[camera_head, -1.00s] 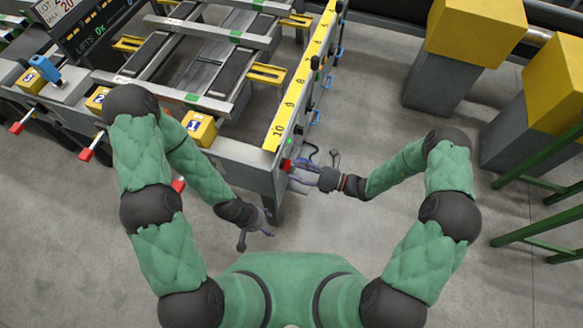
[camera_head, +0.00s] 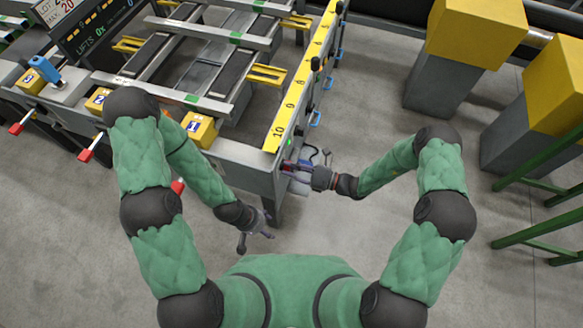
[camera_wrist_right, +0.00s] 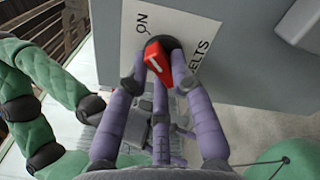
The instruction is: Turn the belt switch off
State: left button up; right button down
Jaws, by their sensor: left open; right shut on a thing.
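The belt switch (camera_wrist_right: 157,62) is a red knob with a white line on a dark round base. It sits on a white plate (camera_wrist_right: 190,25) lettered "ON" and "ELTS", on the grey end of the runout table (camera_head: 235,158). My right gripper (camera_wrist_right: 157,75) is shut on the red knob, its purple fingers on both sides of it. The white line slants in the wrist view. In the head view my right gripper (camera_head: 298,168) is at the table's corner and mostly covers the switch. My left gripper (camera_head: 257,233) is open and empty, low in front of the table.
A yellow numbered strip (camera_head: 290,100) runs along the table's right edge, with blue hooks beside it. A green light (camera_head: 290,142) shows near the corner. Yellow-topped grey blocks (camera_head: 470,40) and green rails (camera_head: 540,215) stand at the right. The floor between is clear.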

jog(key=shift+w+f+n+p, duration=0.1)
jog(key=shift+n+p, duration=0.05)
jog(key=shift+n, duration=2.85)
jog(key=shift+s+f+n+p, duration=0.1)
jog(key=shift+f+n+p, duration=0.1)
jog(key=shift+n, duration=2.8)
jog(key=shift+w+f+n+p, duration=0.1)
jog(key=shift+n+p, duration=0.05)
jog(key=shift+n, duration=2.85)
jog(key=c, duration=1.1)
grip_release()
jog(key=shift+o, duration=0.2)
jog(key=shift+d, duration=0.2)
